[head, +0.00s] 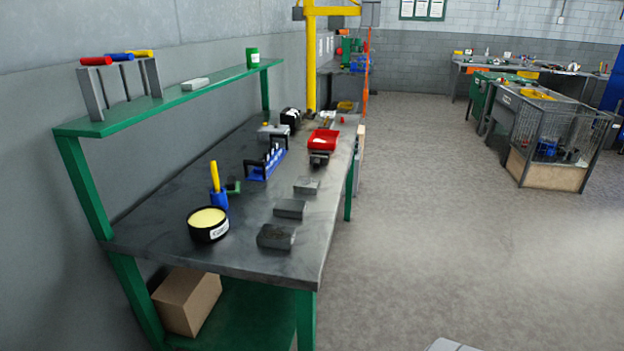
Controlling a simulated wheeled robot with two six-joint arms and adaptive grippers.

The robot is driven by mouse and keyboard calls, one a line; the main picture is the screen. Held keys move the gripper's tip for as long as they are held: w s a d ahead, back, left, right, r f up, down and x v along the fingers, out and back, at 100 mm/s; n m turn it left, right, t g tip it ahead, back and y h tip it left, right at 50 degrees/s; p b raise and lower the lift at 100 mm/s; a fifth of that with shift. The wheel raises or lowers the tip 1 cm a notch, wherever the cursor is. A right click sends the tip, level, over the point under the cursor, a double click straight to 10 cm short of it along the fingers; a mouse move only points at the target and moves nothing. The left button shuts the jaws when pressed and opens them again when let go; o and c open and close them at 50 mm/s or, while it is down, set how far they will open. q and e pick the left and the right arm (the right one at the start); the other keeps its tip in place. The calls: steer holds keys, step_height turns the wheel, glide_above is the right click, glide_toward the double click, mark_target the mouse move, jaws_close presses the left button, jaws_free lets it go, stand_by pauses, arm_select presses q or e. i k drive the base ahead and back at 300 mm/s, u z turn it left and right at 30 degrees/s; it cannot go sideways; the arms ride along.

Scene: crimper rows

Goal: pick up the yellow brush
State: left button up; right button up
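A yellow upright handle (214,176), which looks like the yellow brush, stands in a small blue holder (219,200) on the grey workbench (165,240). Its lower end is hidden inside the holder. The holder stands just behind a round black tin (208,232) with pale yellow contents. Neither of my grippers is in view.
A green shelf (170,100) above the bench carries a rack with red, blue and yellow handles (143,54). A blue rack (265,163), grey blocks (290,208) and a red bin (322,140) share the bench. The floor (440,220) to the right is clear.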

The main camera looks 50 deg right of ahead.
mark_target(213, 170)
steer(key=z, duration=0.45)
steer(key=i, duration=1)
